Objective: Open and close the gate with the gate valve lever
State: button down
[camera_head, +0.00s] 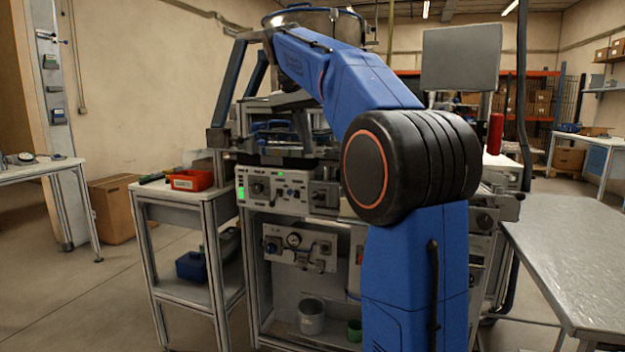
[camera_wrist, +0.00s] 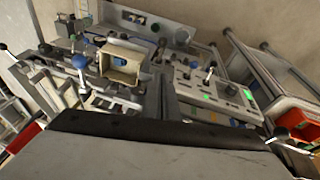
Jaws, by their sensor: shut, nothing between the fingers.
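My gripper (camera_wrist: 165,88) is shut and empty; its narrow dark end shows in the middle of the wrist view, above the wide dark edge at the bottom. In the head view my blue arm reaches up and over the machine, and the gripper is hard to make out there. The wrist view looks down on the machine. A blue-knobbed lever (camera_wrist: 80,63) stands left of a beige open frame (camera_wrist: 121,64). Another small upright lever (camera_wrist: 209,74) stands on the control panel (camera_wrist: 218,90) at the right. I cannot tell which is the gate valve lever. The gate is not identifiable.
A side cart (camera_head: 178,196) with a red bin (camera_head: 193,180) stands left of the machine's control panel (camera_head: 272,190). A metal table (camera_head: 572,262) is at the right. A grey monitor (camera_head: 460,57) stands behind. Open floor lies at the left.

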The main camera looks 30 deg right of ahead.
aim_at(318, 196)
jog(key=shift+s+d+f, duration=0.15)
jog(key=shift+s+f, duration=0.1)
jog(key=shift+f, duration=1.4)
jog(key=shift+s+d+f, duration=0.1)
jog(key=shift+s+f, duration=0.15)
jog(key=shift+f, duration=1.4)
jog(key=shift+s+d+f, duration=0.15)
jog(key=shift+s+f, duration=0.1)
jog(key=shift+f, duration=1.4)
